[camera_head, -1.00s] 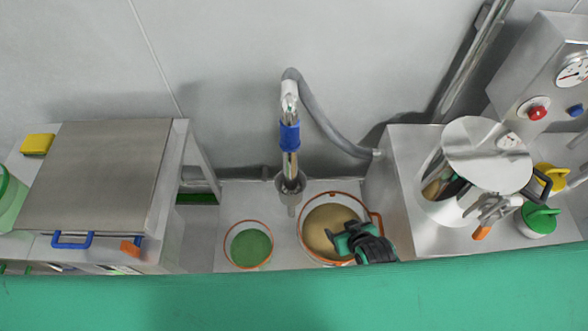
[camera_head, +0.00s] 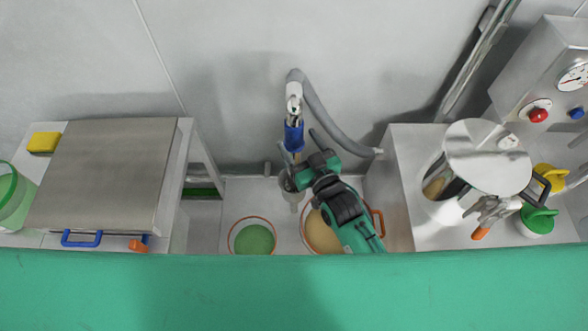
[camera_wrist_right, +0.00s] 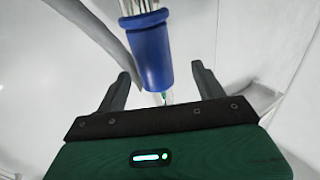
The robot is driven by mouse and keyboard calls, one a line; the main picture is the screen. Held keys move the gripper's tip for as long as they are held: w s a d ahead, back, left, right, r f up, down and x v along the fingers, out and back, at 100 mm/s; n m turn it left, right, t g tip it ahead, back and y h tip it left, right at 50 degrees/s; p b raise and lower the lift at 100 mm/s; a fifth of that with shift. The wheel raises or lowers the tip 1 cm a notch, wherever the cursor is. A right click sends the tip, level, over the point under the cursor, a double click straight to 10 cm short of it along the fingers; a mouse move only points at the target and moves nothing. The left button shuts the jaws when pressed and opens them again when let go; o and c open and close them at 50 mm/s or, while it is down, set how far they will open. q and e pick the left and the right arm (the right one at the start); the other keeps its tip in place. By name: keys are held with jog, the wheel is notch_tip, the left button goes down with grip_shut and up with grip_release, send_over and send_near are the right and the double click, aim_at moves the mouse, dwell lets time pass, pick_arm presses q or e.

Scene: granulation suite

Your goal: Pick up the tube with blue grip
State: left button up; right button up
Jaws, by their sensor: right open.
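The tube (camera_head: 294,112) hangs upright in its holder in front of the back wall, with a grey hose arching from its top to the right. Its blue grip (camera_head: 293,136) sits around its middle; in the right wrist view the blue grip (camera_wrist_right: 153,52) appears large, just beyond and between the fingers. My right gripper (camera_head: 302,151) is open at the tube, just below and beside the blue grip. In the right wrist view the two dark fingers (camera_wrist_right: 160,82) stand apart with nothing clamped between them. My left gripper is not in view.
Below the tube are a bowl with green contents (camera_head: 254,239) and a larger bowl with tan contents (camera_head: 322,234), partly hidden by my right arm. A metal cabinet (camera_head: 105,170) stands left.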

jog(key=shift+x, duration=0.85)
jog(key=p+x, duration=0.1)
jog(key=x, duration=0.1)
jog(key=p+x, duration=0.1)
jog(key=x, duration=0.1)
jog(key=shift+w+d+f, duration=0.2)
jog(key=shift+w, duration=0.35)
jog(key=shift+w+a+f, duration=0.1)
jog(key=shift+w+a, duration=0.05)
jog(key=shift+w, duration=0.1)
jog(key=shift+c, duration=0.2)
grip_shut()
